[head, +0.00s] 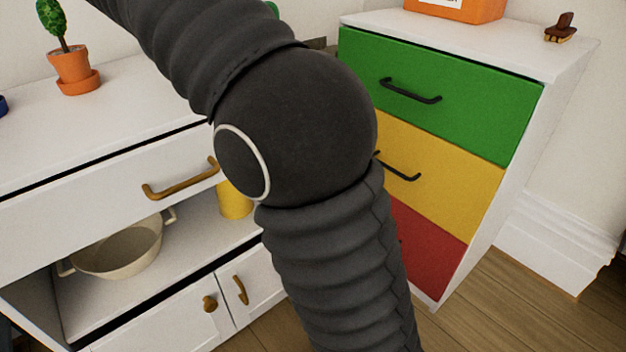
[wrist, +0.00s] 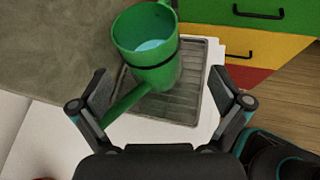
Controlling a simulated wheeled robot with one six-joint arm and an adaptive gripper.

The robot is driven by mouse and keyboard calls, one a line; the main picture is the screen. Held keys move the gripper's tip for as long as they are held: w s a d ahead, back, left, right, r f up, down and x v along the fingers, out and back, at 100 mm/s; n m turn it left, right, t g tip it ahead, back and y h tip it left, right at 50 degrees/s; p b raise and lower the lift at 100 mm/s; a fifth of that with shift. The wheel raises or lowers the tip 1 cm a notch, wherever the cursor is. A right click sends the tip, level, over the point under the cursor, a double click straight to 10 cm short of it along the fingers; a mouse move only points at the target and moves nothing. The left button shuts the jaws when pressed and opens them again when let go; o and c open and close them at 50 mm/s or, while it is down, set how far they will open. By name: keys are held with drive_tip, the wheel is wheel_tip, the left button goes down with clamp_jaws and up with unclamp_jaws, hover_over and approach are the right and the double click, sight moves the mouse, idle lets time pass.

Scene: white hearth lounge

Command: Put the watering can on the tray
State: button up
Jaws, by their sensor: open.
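The green watering can (wrist: 146,68) shows in the wrist view with its round mouth facing the camera and a pale blue inside. Its spout points to the lower left. It overlaps the left part of the grey ribbed tray (wrist: 188,104); its underside is hidden, so I cannot tell whether it rests fully on the tray. My gripper (wrist: 160,84) is open, its two fingers apart on either side of the can's lower part and spout, with no grip visible. In the head view my arm hides most of this area; a small green piece shows at the top edge.
A cabinet with green (head: 440,95), yellow and red drawers stands at the right. A white counter (head: 120,115) holds a potted cactus (head: 70,65). Below it, a shelf holds a beige pot (head: 118,252) and a yellow object (head: 235,200). An orange box (head: 455,8) stands on the drawer cabinet.

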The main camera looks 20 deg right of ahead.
drive_tip(key=s+d+f+m+g+y, duration=0.1)
drive_tip(key=s+d+f+m+y, duration=0.3)
drive_tip(key=s+f, duration=0.35)
drive_tip(key=s+d+f+m+g+y, duration=0.1)
drive_tip(key=s+d+f+m+y, duration=0.1)
drive_tip(key=s+d+f+m, duration=0.55)
drive_tip(key=s+a+f+m+y, duration=0.2)
drive_tip(key=s+f+m, duration=0.4)
drive_tip(key=s+f, duration=0.2)
drive_tip(key=s+a+f+m+y, duration=0.2)
drive_tip(key=s+f+m, duration=0.4)
drive_tip(key=s+f, duration=0.2)
drive_tip(key=shift+s, duration=1.1)
